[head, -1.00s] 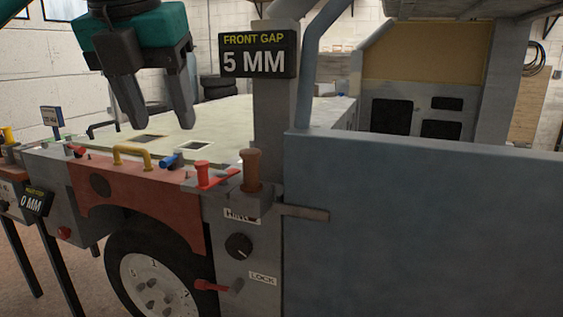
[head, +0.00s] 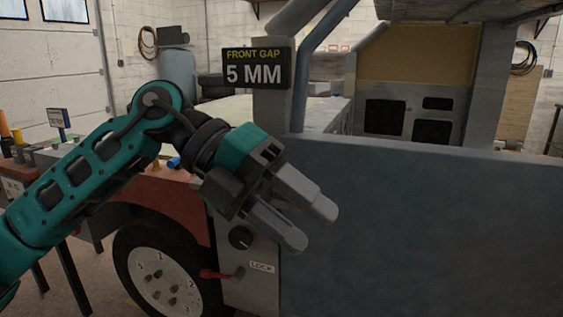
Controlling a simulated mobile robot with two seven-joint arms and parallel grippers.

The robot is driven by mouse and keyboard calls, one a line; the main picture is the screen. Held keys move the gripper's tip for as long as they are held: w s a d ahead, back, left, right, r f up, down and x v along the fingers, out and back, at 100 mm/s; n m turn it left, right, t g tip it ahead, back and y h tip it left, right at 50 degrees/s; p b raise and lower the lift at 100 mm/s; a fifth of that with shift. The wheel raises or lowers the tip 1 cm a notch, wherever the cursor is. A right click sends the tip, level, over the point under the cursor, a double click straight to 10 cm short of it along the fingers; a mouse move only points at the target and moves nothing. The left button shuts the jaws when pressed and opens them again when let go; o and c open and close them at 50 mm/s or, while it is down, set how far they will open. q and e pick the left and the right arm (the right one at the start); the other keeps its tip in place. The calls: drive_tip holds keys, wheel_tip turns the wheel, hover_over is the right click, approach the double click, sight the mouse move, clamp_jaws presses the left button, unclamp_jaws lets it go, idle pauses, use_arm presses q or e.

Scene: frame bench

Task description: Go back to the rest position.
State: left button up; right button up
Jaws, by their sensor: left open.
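My left gripper (head: 318,228) is in front of the vehicle, with its arm coming in from the left. Its two grey fingers point down and to the right, apart from each other, with nothing seen between them. It overlaps the left edge of the blue-grey door panel (head: 430,240) in the picture; I cannot tell whether they touch. My right gripper is not in view.
A "FRONT GAP 5 MM" sign (head: 254,68) is on the grey post. Below the gripper are a black knob (head: 240,237) and a red lock lever (head: 215,274). A wheel (head: 165,278) and red fender (head: 180,208) stand behind my arm, which hides much of the bench top.

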use_arm(q)
drive_tip(key=w+a+f+n+t+h+p, duration=0.25)
drive_tip(key=w+a+f+n+t, duration=0.2)
drive_tip(key=n+t, duration=0.85)
drive_tip(key=w+a+f+n+t+h+p, duration=0.1)
drive_tip(key=w+a+f+n+t+p, duration=0.3)
drive_tip(key=n+t, duration=0.85)
drive_tip(key=s+a+f+n+g+y, duration=0.25)
drive_tip(key=f+n+y, duration=0.2)
drive_tip(key=f, duration=0.35)
drive_tip(key=s+a+f+n+g+y, duration=0.2)
drive_tip(key=a+f+n+g+y, duration=0.15)
drive_tip(key=f+n, duration=0.35)
drive_tip(key=s+a+f+n+g+y+p, duration=0.1)
drive_tip(key=s+a+f+g+y, duration=0.3)
drive_tip(key=s+f, duration=0.7)
drive_tip(key=shift+s+a+f+n+g, duration=0.35)
drive_tip(key=shift+a+f+n+g, duration=0.1)
drive_tip(key=shift+f, duration=0.45)
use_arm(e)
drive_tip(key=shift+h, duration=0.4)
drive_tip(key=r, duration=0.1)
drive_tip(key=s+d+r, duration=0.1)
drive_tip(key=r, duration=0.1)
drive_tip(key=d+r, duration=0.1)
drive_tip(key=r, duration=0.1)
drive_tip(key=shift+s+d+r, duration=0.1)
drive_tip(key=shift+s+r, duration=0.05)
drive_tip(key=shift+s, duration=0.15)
